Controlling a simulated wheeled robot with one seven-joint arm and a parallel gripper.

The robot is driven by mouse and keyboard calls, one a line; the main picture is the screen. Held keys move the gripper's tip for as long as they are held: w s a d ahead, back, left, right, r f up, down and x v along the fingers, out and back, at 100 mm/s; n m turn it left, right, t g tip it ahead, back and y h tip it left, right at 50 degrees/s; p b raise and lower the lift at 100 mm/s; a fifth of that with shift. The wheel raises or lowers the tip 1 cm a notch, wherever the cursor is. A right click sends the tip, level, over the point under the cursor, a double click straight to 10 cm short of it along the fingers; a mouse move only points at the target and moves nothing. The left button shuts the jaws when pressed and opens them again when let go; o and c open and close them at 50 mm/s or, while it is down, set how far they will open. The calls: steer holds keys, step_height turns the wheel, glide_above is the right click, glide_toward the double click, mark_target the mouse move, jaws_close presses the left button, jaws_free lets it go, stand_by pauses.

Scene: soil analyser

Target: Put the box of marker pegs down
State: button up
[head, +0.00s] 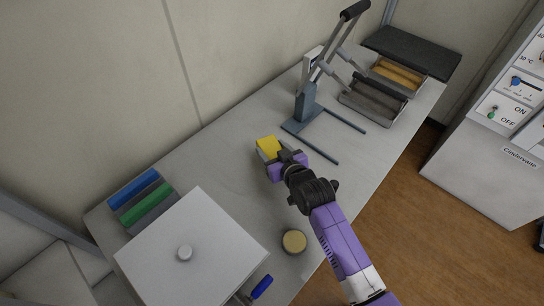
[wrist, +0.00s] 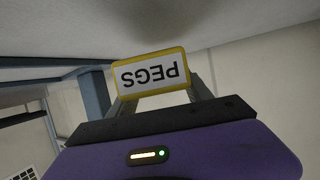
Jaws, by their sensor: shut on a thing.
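The box of marker pegs (head: 268,145) is yellow, with a white label reading PEGS that appears upside down in the wrist view (wrist: 149,73). My gripper (head: 279,156) is shut on the box, with a dark finger on either side of it in the wrist view. In the head view the box is over the middle of the grey bench (head: 226,150), left of the blue-grey stand. I cannot tell whether its underside touches the bench top. Part of the box is hidden behind my gripper.
A blue-grey lever stand (head: 307,103) has prongs reaching toward my arm. Two metal trays, one (head: 373,100) nearer, stand behind it. A white lidded box (head: 190,250), blue and green blocks (head: 146,203) and a round tan-topped item (head: 294,241) are nearer. Bench around the pegs box is clear.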

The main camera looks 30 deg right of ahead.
mark_target(272, 157)
steer(key=shift+f, duration=2)
steer(key=shift+f, duration=0.2)
steer(key=o, duration=1.5)
